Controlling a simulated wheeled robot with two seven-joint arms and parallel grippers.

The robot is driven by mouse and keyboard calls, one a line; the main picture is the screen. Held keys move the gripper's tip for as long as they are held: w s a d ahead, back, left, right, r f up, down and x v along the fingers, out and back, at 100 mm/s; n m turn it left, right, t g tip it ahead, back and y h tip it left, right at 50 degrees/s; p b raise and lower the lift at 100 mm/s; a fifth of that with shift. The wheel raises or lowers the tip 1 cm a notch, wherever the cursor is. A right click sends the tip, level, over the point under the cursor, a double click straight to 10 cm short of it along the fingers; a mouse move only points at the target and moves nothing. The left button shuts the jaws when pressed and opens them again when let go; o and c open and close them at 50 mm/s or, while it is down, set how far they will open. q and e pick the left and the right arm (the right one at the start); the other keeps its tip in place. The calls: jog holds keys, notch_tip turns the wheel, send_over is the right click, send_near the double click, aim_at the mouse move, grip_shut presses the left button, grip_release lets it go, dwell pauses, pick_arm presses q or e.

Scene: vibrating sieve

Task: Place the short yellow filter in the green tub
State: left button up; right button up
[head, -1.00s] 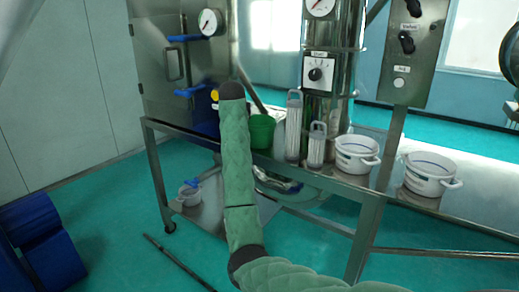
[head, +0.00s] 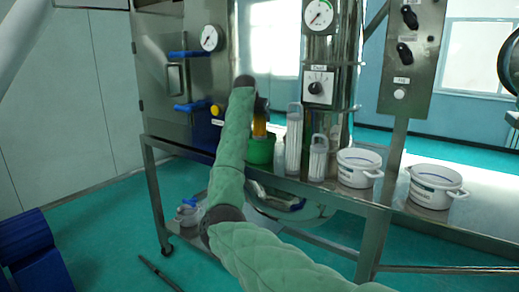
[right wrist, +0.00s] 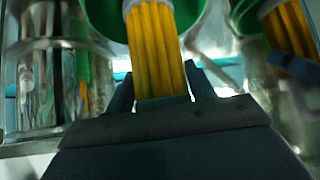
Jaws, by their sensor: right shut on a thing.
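The short yellow filter (head: 259,124) is upright over the green tub (head: 260,151), its lower part at the tub's rim. I cannot tell whether its lower end is inside. My right gripper (head: 262,105) is shut on the filter, mostly hidden behind my green-sleeved arm in the head view. In the right wrist view the yellow filter (right wrist: 157,50) sits between the dark fingers of the gripper (right wrist: 160,88), its white end cap against the green tub (right wrist: 100,15). My left gripper is out of view.
Two clear filters, one tall (head: 293,140) and one short (head: 318,158), stand right of the tub by the metal column. Two white pots (head: 358,168) (head: 434,187) stand further right on the metal table (head: 335,200). A steel cabinet (head: 160,75) is at the left.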

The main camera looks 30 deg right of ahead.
aim_at(260, 136)
notch_tip(260, 136, down, 4)
jog(key=shift+f, duration=0.2)
notch_tip(260, 136, down, 4)
jog(key=shift+f+p, duration=0.1)
jog(key=shift+p, duration=0.4)
jog(key=shift+f, duration=0.15)
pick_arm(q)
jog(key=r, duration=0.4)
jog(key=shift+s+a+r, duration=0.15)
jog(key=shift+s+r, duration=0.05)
pick_arm(e)
jog(key=o, duration=1.1)
jog(key=shift+f, duration=0.1)
jog(key=shift+c, duration=0.2)
